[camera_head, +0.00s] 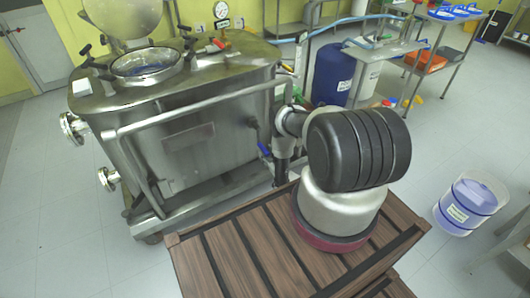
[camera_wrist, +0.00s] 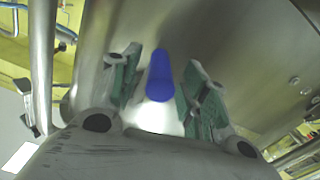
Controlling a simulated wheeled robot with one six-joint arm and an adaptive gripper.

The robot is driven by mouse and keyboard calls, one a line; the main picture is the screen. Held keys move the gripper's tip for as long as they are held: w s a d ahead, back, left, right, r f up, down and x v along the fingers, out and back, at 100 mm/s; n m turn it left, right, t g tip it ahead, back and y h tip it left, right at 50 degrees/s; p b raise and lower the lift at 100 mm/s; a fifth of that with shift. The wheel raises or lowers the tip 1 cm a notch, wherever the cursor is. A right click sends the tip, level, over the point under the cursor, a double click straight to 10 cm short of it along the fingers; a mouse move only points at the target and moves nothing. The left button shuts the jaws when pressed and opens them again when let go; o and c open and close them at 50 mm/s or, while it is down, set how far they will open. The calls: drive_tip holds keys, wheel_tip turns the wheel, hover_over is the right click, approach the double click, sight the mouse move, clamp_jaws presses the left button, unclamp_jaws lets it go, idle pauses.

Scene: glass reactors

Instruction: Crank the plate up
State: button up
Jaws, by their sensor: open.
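A blue handle (camera_head: 264,150) sits low at the right side of the steel reactor vessel (camera_head: 185,140). In the wrist view the blue handle (camera_wrist: 159,78) lies between the two fingers of my gripper (camera_wrist: 162,62), with the steel wall behind it. The fingers, with green inner pads, are open on either side of the handle, and I see a gap on both sides. In the head view my gripper is mostly hidden behind my own arm. The plate cannot be made out for certain.
A steel rail (camera_head: 200,103) runs along the front of the vessel, close to my arm. A blue drum (camera_head: 332,75) stands behind, beside a steel table (camera_head: 385,50). A white-and-blue bucket (camera_head: 468,204) stands at the right. The floor at the left is clear.

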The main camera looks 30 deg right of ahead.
drive_tip(key=shift+w, duration=0.95)
clamp_jaws()
drive_tip(key=shift+a, duration=0.2)
